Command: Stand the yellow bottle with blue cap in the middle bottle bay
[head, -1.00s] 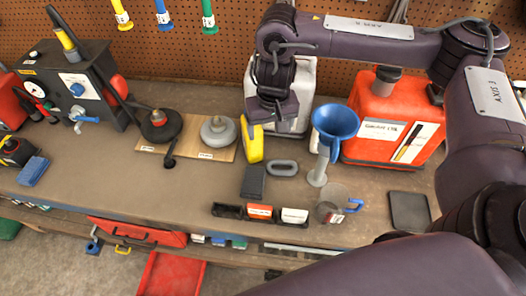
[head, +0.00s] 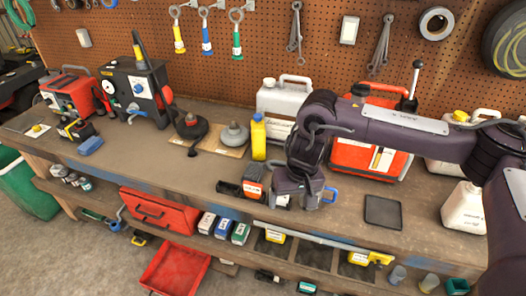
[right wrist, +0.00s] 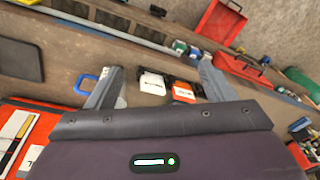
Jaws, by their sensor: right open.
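The arm hides the rack's right end. Dark bays (head: 313,256) show in the lower shelf; I cannot tell which are bottle bays. My left gripper is out of view.
A mug's blue handle (head: 331,196) is close beside my right gripper. A red canister (head: 354,158) stands behind the arm. A black flat tray (head: 383,211) lies to the right. A red toolbox (head: 153,212) sits below the bench. The bench's front left is fairly clear.

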